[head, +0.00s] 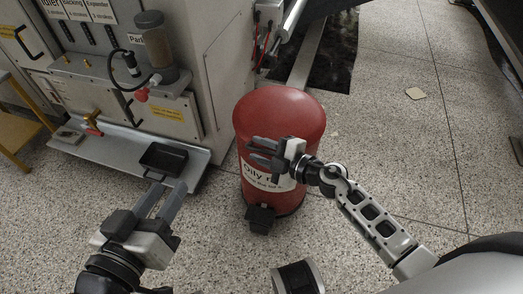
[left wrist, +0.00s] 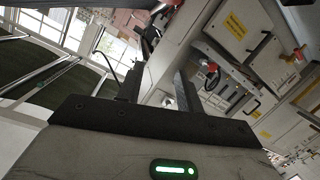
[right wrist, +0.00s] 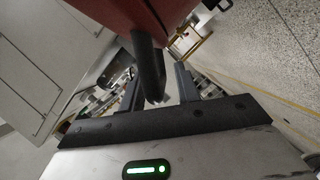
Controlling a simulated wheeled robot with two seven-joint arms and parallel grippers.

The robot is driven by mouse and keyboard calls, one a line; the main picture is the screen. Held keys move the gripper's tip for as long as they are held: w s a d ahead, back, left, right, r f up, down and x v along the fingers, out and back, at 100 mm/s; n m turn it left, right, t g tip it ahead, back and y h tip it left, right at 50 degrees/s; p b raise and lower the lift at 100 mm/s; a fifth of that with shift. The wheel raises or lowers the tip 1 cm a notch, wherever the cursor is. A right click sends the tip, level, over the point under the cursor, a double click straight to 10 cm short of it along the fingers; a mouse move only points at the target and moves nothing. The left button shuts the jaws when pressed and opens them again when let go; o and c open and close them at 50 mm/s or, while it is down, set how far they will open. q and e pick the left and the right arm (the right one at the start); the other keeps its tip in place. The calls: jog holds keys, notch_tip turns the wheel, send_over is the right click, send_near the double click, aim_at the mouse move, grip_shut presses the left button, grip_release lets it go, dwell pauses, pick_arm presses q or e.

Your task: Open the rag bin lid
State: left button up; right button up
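The red rag bin (head: 280,112) stands upright on the floor with its domed lid shut. It has a white label (head: 262,180) and a black pedal (head: 261,217) at its foot. My right gripper (head: 259,153) is in front of the bin's upper side, fingers pointing left and partly hiding the label. In the right wrist view the red bin (right wrist: 120,12) fills the top, and a dark rounded bar, perhaps the handle (right wrist: 150,65), lies between the spread fingers. Whether it touches either finger is unclear. My left gripper (head: 168,190) is open and empty, left of the bin.
A grey machine (head: 225,75) with a low shelf (head: 110,150) stands behind and left of the bin. A small black tray (head: 164,158) is on the shelf, close to my left fingertips.

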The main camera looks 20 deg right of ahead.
grip_shut()
